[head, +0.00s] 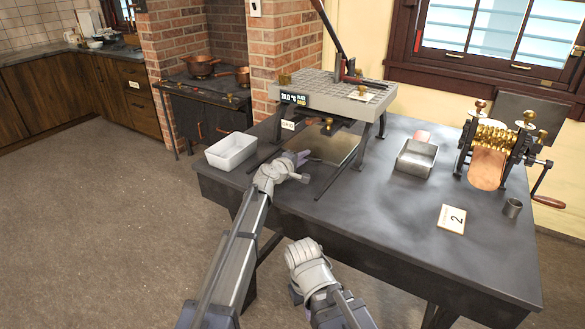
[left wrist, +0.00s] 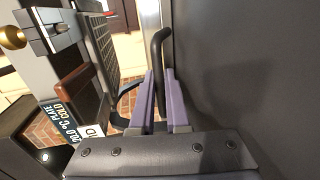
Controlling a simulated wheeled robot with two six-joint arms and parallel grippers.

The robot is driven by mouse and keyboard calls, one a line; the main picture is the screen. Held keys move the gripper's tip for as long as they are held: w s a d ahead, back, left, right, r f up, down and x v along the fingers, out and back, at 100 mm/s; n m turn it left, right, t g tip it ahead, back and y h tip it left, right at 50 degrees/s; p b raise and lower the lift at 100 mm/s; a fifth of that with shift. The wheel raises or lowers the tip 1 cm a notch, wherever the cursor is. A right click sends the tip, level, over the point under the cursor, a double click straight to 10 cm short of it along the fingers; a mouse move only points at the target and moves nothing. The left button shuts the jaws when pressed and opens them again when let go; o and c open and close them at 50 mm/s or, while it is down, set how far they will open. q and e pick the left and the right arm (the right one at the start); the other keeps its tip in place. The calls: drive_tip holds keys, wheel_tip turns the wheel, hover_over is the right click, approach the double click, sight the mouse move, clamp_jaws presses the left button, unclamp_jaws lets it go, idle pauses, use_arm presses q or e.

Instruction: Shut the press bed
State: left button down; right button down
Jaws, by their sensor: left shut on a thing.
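The press (head: 345,90) stands on the dark table, with a grey slab top, a raised dark lever and a small display. Its flat tan bed (head: 335,150) shows below the top and extends out toward the front. My left gripper (head: 303,158) is at the bed's front left. In the left wrist view its purple fingers (left wrist: 160,95) are closed around a dark bent handle bar (left wrist: 158,48). The handle's join to the bed is not clear. My right arm is low in the middle of the head view, and its fingers do not show.
A white tray (head: 231,151) stands left of the press on the table (head: 370,205). A metal tin (head: 416,159), a number 2 card (head: 451,219), a small cup (head: 512,208) and a brass roller machine (head: 493,150) with a crank are to the right. The front middle is clear.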

sight(312, 153)
use_arm(q)
drive_tip(key=shift+r+x, duration=0.2)
drive_tip(key=shift+x, duration=0.7)
drive_tip(key=shift+r+x, duration=0.15)
drive_tip(key=shift+x, duration=0.75)
drive_tip(key=shift+r+x, duration=0.2)
drive_tip(key=shift+x, duration=0.7)
drive_tip(key=shift+w, duration=0.15)
drive_tip(key=c, duration=1.2)
unclamp_jaws()
drive_tip(key=p+v, duration=0.1)
drive_tip(key=v, duration=0.6)
drive_tip(key=shift+s+a+r+p, duration=0.1)
drive_tip(key=shift+s+r+p, duration=0.05)
drive_tip(key=shift+s+p, duration=0.2)
